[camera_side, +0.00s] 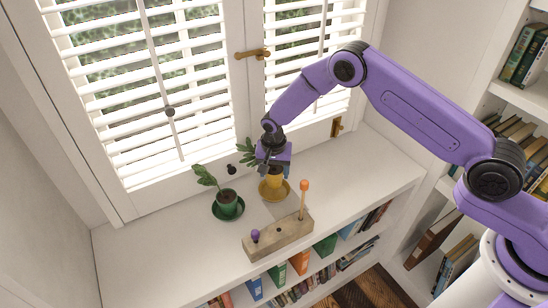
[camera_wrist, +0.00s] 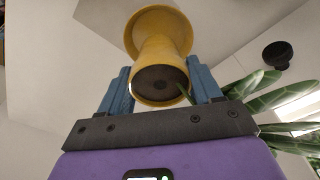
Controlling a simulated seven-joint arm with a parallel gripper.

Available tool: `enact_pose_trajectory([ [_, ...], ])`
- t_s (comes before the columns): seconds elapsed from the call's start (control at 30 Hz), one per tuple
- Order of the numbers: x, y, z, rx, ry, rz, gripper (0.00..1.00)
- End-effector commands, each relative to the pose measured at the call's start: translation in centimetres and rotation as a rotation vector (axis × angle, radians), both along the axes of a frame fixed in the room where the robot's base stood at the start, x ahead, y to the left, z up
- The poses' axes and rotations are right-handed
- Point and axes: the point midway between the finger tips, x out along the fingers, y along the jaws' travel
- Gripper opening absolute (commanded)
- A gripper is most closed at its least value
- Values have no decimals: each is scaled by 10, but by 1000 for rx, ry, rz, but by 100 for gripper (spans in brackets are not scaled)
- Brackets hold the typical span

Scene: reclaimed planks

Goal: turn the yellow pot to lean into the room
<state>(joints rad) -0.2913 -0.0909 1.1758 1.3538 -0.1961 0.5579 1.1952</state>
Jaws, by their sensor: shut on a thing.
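The yellow pot (camera_side: 273,187) is on the white shelf top near the window, over a yellow saucer (camera_side: 286,192). In the wrist view the yellow pot (camera_wrist: 158,40) shows its round rim and dark soil between my blue fingers. My gripper (camera_side: 273,163) is above it, shut on the pot with one finger at each side. Its plant's green leaves (camera_side: 245,152) reach left toward the window; they also show at the right of the wrist view (camera_wrist: 270,100). My gripper hides the stem's upper part. I cannot tell whether the pot touches its saucer.
A green pot (camera_side: 228,204) with a plant stands to the left. A wooden block (camera_side: 278,237) with a purple knob and an orange-topped peg (camera_side: 304,186) lies in front. A small black object (camera_side: 232,170) sits by the window. The shelf top is clear at right.

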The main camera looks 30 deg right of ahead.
Motion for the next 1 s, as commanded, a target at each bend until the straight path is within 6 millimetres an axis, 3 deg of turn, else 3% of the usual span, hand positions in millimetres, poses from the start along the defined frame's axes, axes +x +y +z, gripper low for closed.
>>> enact_pose_trajectory([
  [0.63, 0, 0, -31, 0, -1, 17, 21],
  [1.0, 0, 0, -35, 1, -2, 17, 21],
])
